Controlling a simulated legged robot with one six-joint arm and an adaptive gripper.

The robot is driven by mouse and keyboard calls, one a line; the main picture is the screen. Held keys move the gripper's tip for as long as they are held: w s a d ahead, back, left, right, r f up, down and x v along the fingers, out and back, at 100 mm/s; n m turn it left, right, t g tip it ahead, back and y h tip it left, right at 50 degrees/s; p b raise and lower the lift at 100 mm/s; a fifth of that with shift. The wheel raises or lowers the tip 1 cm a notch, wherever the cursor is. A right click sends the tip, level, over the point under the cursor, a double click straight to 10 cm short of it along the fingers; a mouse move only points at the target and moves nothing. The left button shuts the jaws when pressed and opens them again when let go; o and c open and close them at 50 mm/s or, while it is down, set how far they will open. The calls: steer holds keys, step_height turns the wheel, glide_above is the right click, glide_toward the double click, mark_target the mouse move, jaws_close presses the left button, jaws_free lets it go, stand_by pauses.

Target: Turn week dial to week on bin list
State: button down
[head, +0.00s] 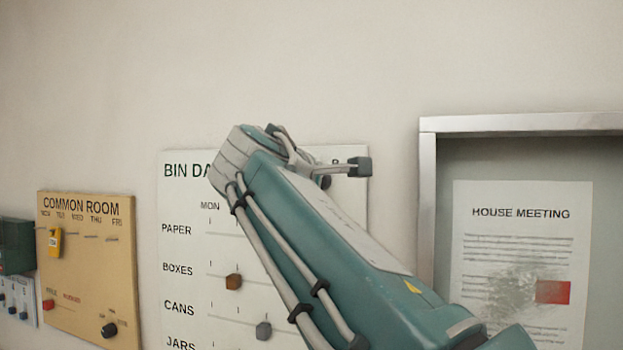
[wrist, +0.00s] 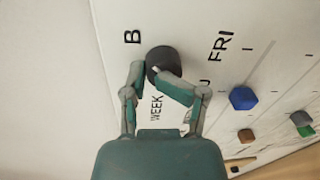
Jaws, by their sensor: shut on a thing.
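The week dial (wrist: 164,58) is a round dark knob on the white bin day board (head: 186,214). In the wrist view it sits between a letter B and the word WEEK. My gripper (wrist: 153,76) has its two fingers closed on the near side of the dial. A small pale mark shows on the dial between the fingertips, partly hidden by them. In the head view my arm covers the middle of the board and most of the dial area. The board shows rows for paper, boxes, cans and jars. I cannot make out a week on any list.
In the wrist view a blue slider (wrist: 243,98) and a brown slider (wrist: 246,135) sit right of my gripper. In the head view a tan common room board (head: 88,262) hangs at left. A metal-framed notice case (head: 428,205) with a house meeting sheet (head: 520,225) stands at right.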

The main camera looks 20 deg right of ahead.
steer(key=shift+w+f+m, duration=0.2)
steer(key=shift+f+m, duration=0.1)
steer(key=shift+f, duration=0.15)
steer(key=shift+c, duration=1.3)
jaws_free()
steer(key=shift+d, duration=0.1)
steer(key=shift+r, duration=0.15)
steer(key=v, duration=1.2)
steer(key=shift+r, duration=0.1)
